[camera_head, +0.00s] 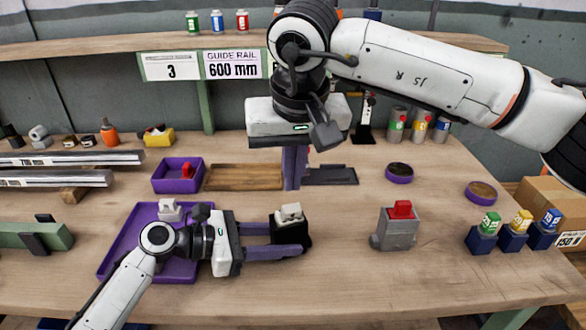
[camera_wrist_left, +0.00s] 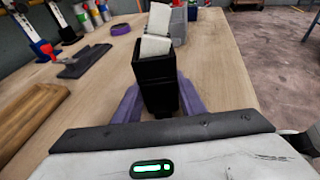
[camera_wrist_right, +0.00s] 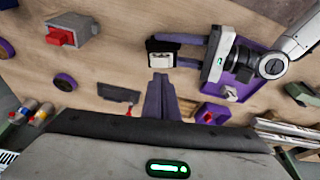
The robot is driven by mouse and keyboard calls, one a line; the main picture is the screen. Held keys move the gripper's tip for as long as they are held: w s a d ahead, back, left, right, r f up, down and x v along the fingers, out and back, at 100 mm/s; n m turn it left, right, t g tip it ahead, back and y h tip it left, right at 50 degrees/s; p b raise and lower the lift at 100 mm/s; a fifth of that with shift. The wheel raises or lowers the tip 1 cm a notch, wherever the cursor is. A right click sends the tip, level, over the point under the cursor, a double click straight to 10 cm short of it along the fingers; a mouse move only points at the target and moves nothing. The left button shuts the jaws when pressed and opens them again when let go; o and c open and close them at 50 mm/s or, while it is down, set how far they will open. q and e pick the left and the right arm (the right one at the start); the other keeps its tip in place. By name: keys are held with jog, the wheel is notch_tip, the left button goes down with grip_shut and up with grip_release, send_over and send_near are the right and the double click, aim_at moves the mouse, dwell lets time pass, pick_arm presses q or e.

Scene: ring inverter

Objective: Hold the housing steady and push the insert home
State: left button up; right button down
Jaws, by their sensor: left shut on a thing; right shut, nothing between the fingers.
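A black housing (camera_head: 291,234) stands on the table with a white insert (camera_head: 289,213) sticking up out of its top. My left gripper (camera_head: 303,249) is shut around the housing from the left. In the left wrist view the black housing (camera_wrist_left: 160,88) sits between the purple fingers, and the white insert (camera_wrist_left: 155,45) rises above its rim. My right gripper (camera_head: 292,187) is shut and empty, pointing down behind the housing. In the right wrist view its closed fingertips (camera_wrist_right: 160,78) appear just apart from the housing (camera_wrist_right: 162,61). How deep the insert sits is hidden.
A grey housing (camera_head: 393,234) with a red insert (camera_head: 400,209) stands to the right. A purple tray (camera_head: 115,258) holding a white part lies under my left arm. A smaller purple tray (camera_head: 160,183) holds a red part. Blue holders (camera_head: 511,238) stand at far right. The front right table is clear.

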jog(key=shift+x, duration=2.3)
jog(key=shift+f, duration=0.6)
pick_arm(q)
jog(key=shift+s, duration=0.1)
pick_arm(e)
jog(key=shift+s+d+f, duration=0.1)
jog(key=shift+f, duration=0.25)
jog(key=shift+r, duration=1.85)
jog(key=v, duration=1.1)
jog(key=shift+r, duration=0.1)
send_near(292, 206)
jog(key=shift+a+x, duration=0.2)
jog(key=shift+x, duration=1.35)
jog(key=shift+a+x, duration=0.15)
jog(key=shift+x, duration=1.45)
